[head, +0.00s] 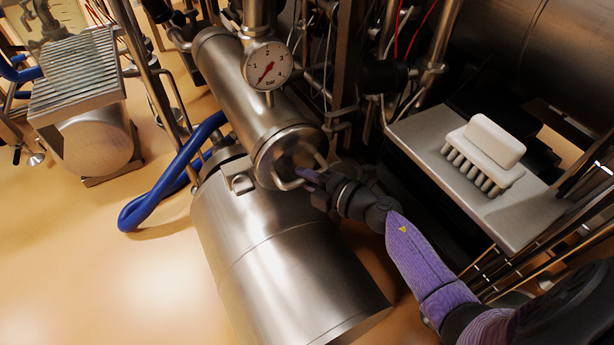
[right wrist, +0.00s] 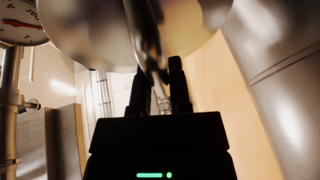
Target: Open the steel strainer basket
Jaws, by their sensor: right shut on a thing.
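The steel strainer basket (head: 258,95) is a slanted cylinder with a round end face towards me and a bar handle (head: 288,184) on that face. Its round face (right wrist: 90,30) also fills the top of the right wrist view. The face sits flush at the cylinder's end, with no gap that I can see. My right gripper (head: 309,176) is shut on the handle, and its dark fingers (right wrist: 160,92) stand either side of the bar in the right wrist view. The fingertips partly hide the handle. My left gripper is in neither view.
A large steel drum (head: 285,265) stands just below the cylinder. A pressure gauge (head: 267,66) is mounted above it. A blue hose (head: 165,190) loops at left. A steel shelf (head: 425,150) with a white brush (head: 484,155) is at right. The floor at lower left is clear.

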